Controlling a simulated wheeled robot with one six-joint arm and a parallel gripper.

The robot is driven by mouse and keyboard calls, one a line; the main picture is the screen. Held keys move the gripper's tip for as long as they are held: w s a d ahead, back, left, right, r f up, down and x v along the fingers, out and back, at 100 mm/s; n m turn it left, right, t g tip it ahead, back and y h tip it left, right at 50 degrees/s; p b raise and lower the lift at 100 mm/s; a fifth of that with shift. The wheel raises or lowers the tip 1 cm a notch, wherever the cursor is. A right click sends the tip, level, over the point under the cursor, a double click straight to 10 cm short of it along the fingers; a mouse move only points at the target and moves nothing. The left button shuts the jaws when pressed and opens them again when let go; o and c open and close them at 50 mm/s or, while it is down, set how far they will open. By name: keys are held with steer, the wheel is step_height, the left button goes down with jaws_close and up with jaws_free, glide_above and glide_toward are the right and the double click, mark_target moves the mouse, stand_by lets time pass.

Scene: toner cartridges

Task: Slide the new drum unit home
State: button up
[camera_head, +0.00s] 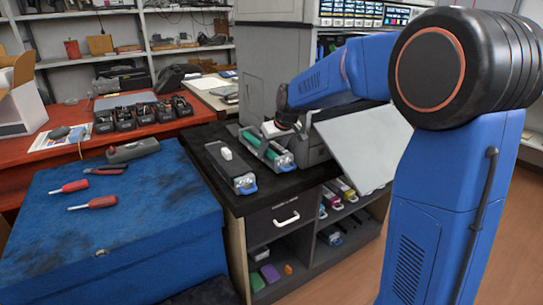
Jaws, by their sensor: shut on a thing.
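A drum unit with a green roller (262,147) and a blue front handle sits at the front of the grey printer (262,60), sticking out over the black counter. My gripper (272,131) is at its top, rear part and is shut on it; the fingertips are small and partly hidden. The unit's rear end and the printer opening are hidden by my gripper and arm. A second, dark drum unit (233,172) with a white knob and a blue handle lies on the counter to the left.
The black counter (262,192) has shelves of coloured cartridges below. A blue-covered table (110,220) with screwdrivers and a red bench (160,135) stand left.

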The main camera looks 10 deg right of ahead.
steer(key=shift+r, duration=2)
